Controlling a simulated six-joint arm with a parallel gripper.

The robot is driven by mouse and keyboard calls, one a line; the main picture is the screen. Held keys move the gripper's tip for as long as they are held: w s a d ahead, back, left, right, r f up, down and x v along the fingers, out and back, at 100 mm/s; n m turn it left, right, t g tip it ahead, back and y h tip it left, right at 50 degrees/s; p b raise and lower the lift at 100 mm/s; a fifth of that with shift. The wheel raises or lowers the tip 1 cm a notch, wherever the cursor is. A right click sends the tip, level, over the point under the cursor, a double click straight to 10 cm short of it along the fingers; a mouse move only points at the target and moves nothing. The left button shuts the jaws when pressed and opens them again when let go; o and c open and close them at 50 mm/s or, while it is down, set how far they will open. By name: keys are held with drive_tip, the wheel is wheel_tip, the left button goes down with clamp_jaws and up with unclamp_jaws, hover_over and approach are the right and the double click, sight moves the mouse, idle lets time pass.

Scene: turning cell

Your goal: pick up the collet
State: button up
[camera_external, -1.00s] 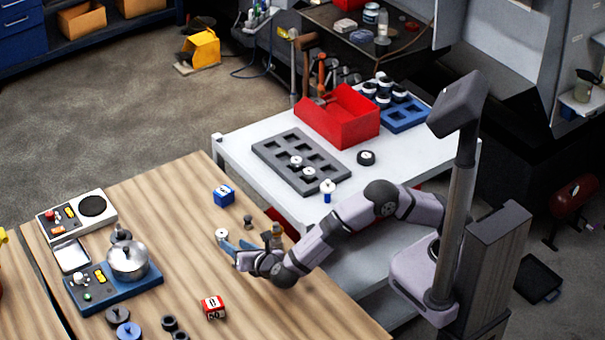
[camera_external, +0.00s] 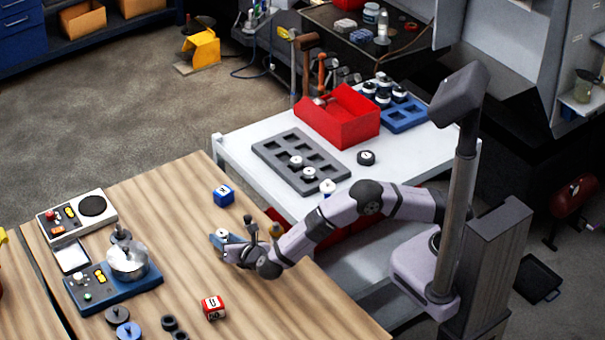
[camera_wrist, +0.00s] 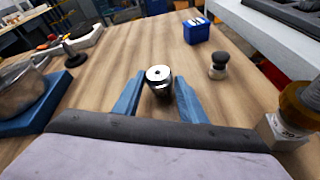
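A small dark cylinder with a bright, silvery top and a central hole (camera_wrist: 159,79), which looks like the collet, stands upright on the wooden table. In the wrist view it is between the two blue fingers of my gripper (camera_wrist: 158,97). The fingers are open, one on either side, and I cannot tell whether either touches it. In the external view my gripper (camera_external: 221,241) is low over the table, and the fingers largely hide the cylinder.
A blue labelled block (camera_external: 224,194) and a small dark-topped knob (camera_wrist: 218,66) stand nearby. An amber-topped item (camera_wrist: 298,103) is close on the right.

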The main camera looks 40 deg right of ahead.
sight(225, 237)
drive_tip(key=c, duration=0.8)
drive_tip(key=shift+r, duration=0.2)
drive_tip(key=shift+r, duration=0.25)
clamp_jaws()
wheel_tip(225, 237, up, 9)
drive_tip(key=shift+r+b, duration=0.15)
drive_tip(key=shift+b, duration=0.75)
